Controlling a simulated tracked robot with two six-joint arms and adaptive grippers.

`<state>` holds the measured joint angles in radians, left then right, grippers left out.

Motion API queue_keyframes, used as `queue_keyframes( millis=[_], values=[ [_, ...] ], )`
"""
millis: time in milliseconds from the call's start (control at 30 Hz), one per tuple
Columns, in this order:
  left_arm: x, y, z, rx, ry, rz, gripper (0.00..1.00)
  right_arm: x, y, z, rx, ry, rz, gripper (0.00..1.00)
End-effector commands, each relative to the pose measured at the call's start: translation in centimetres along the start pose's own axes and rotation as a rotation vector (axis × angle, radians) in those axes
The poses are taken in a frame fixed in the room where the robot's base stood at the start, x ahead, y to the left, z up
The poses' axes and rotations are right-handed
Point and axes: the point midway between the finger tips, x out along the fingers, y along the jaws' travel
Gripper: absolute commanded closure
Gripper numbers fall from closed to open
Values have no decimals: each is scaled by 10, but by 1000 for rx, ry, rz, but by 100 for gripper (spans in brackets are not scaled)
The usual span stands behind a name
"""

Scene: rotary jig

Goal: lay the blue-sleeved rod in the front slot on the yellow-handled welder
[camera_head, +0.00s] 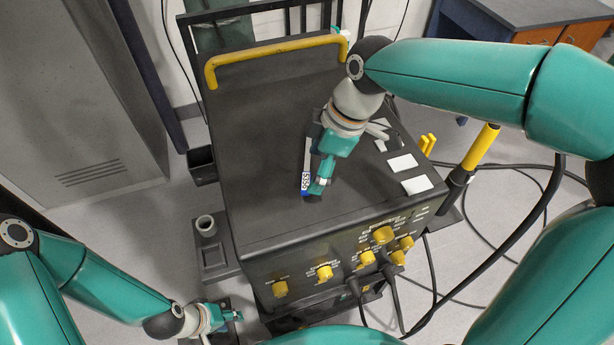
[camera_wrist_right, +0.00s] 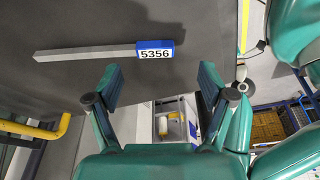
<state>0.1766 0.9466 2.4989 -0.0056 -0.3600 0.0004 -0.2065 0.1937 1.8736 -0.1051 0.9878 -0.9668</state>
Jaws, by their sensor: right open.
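The yellow-handled welder (camera_head: 270,150) is a dark box with a flat top, and its yellow handle (camera_head: 275,55) runs along the far edge. The rod is a grey bar with a blue sleeve marked 5356 (camera_head: 305,184). It appears to lie on the welder's top; the sleeve also shows in the right wrist view (camera_wrist_right: 155,49). My right gripper (camera_head: 320,186) is over the top beside the sleeve. In the wrist view its fingers are apart and empty, with the sleeve beyond them. My left gripper (camera_head: 228,316) is low, left of the welder's front; its fingers are unclear. I cannot make out the front slot.
White labels (camera_head: 402,163) lie on the welder's right side. Yellow knobs (camera_head: 325,271) and cables are on its front. A grey holder with a round cup (camera_head: 206,225) stands at its left. A grey cabinet (camera_head: 75,100) is further left. The welder's front left top is clear.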

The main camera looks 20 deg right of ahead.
Motion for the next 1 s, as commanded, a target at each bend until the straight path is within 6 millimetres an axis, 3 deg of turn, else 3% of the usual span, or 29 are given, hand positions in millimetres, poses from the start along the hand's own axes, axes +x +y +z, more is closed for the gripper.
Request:
queue_keyframes(
  millis=[400, 667, 900, 1000],
  values=[
    [-10, 4, 0, 0, 0, 0, 60, 47, 7, -3, 1, -2, -1, 19],
    [-9, 3, 0, 0, 0, 0, 60, 50, 7, -3, 1, 0, 2, 19],
    [-9, 3, 0, 0, 0, 0, 60, 50, 7, -3, 1, 0, 0, 59],
    [-9, 3, 0, 0, 0, 0, 60, 51, 6, -3, 0, -1, -1, 66]
  ],
)
